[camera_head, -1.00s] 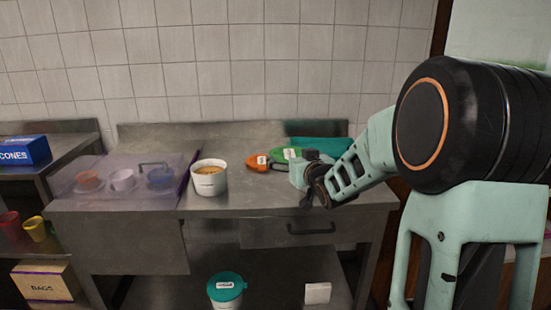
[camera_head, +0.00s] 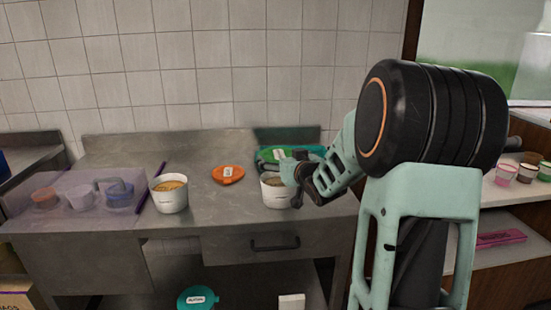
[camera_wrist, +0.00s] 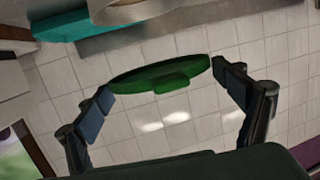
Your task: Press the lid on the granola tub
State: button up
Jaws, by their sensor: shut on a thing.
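My gripper (camera_wrist: 168,88) is shut on a green lid (camera_wrist: 160,75), held between its two fingers by the edges. The green lid also shows in the head view (camera_head: 268,156), just left of my gripper (camera_head: 297,172). A white tub (camera_head: 274,194) with brownish contents stands open on the steel bench, partly hidden by my gripper. The lid appears apart from its rim. Its rim shows in the wrist view (camera_wrist: 135,14). A second open white tub (camera_head: 171,197) with golden-brown contents stands further left. I cannot read which tub is granola.
A teal-lidded tub (camera_head: 197,299) and a white block (camera_head: 291,302) are below.

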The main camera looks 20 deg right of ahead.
jog(key=shift+f+b, duration=2.65)
jog(key=shift+f, duration=0.55)
jog(key=shift+f+b, duration=0.45)
jog(key=o, duration=0.7)
jog(key=shift+o, duration=0.2)
jog(key=shift+r, duration=0.1)
jog(key=shift+r+p, duration=2.5)
jog(key=shift+r, duration=0.5)
jog(key=shift+c, duration=0.6)
